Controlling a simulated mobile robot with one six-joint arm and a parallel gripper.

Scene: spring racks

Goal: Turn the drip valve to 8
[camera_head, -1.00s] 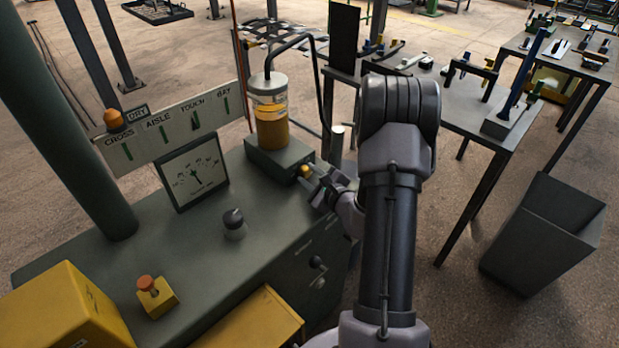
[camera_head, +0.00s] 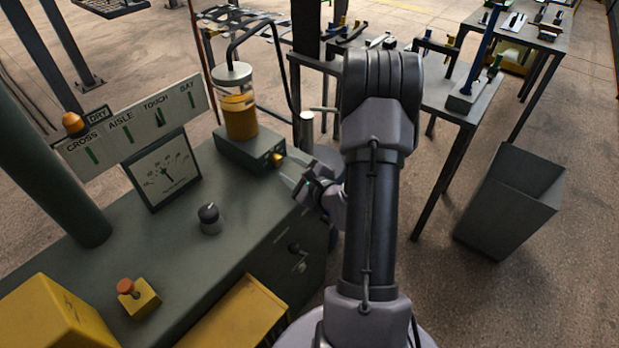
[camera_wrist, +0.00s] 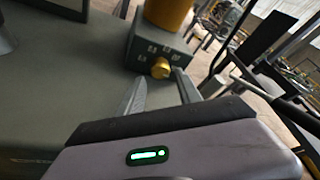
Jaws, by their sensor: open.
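The drip valve is a small brass knob (camera_head: 278,157) on the front face of a dark grey block (camera_head: 236,150). A clear cylinder with amber liquid (camera_head: 239,115) stands on that block. In the wrist view the knob (camera_wrist: 160,68) sits below several small marks on the block face; the marks are too small to read. My gripper (camera_head: 292,176) is in front of the knob, fingers pointing at it. In the wrist view the gripper (camera_wrist: 160,90) is open and empty, its fingertips just short of the knob, one to each side of it. No contact is visible.
The bench (camera_head: 150,255) carries a dial gauge (camera_head: 165,175), a black knob (camera_head: 209,218) and a yellow box with a red button (camera_head: 136,297). A label board (camera_head: 130,125) stands behind. A thin post (camera_head: 306,130) rises right of the block. A grey bin (camera_head: 512,200) stands on the floor.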

